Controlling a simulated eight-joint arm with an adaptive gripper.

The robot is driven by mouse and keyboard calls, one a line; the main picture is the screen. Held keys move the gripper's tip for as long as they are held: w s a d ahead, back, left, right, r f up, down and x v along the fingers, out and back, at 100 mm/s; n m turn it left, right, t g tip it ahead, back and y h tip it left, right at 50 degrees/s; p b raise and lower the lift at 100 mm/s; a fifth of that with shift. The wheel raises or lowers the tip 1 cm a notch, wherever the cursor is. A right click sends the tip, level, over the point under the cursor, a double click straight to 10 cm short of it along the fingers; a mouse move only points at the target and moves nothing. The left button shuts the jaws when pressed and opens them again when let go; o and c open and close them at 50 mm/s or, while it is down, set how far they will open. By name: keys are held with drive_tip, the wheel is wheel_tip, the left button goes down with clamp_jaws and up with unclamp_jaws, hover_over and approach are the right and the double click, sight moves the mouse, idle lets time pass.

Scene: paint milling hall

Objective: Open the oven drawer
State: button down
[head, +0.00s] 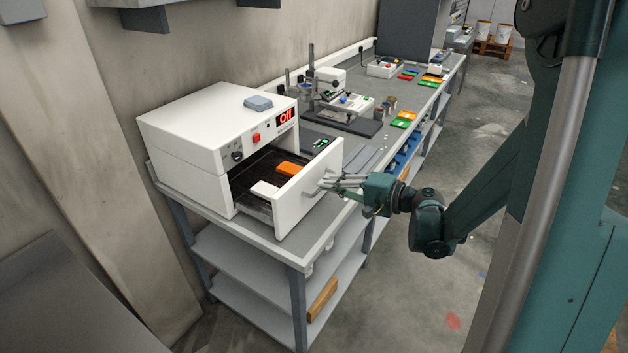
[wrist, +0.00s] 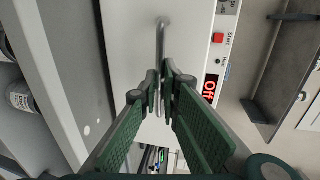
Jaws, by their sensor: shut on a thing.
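The white oven (head: 205,140) stands on the near end of the bench in the head view, its display (head: 285,116) reading "Off". Its drawer (head: 308,190) is pulled well out and its dark inside shows, with an orange block (head: 290,170) and a white block (head: 265,189) in it. My gripper (head: 325,182) is at the drawer front, shut on the handle (head: 312,191). In the wrist view the fingers (wrist: 167,85) close around the metal bar of the handle (wrist: 161,40), in front of the white drawer front (wrist: 130,50). The display also shows there (wrist: 210,88).
A grey-blue block (head: 258,103) lies on top of the oven. Beyond it on the bench (head: 350,152) stand a bench device (head: 345,100) and several coloured pieces. The floor (head: 400,290) in front of the bench is open.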

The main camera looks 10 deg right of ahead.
drive_tip(key=shift+f+v, duration=0.2)
drive_tip(key=shift+v, duration=0.7)
drive_tip(key=shift+f+v, duration=0.2)
drive_tip(key=shift+v, duration=0.7)
drive_tip(key=shift+f+v, duration=0.2)
drive_tip(key=shift+v, duration=0.75)
drive_tip(key=shift+s, duration=0.1)
drive_tip(key=c, duration=2.6)
unclamp_jaws()
drive_tip(key=shift+o, duration=0.2)
drive_tip(key=shift+d, duration=0.2)
drive_tip(key=v, duration=1.1)
drive_tip(key=shift+s+d, duration=0.2)
drive_tip(key=shift+s, duration=0.1)
drive_tip(key=shift+r, duration=0.1)
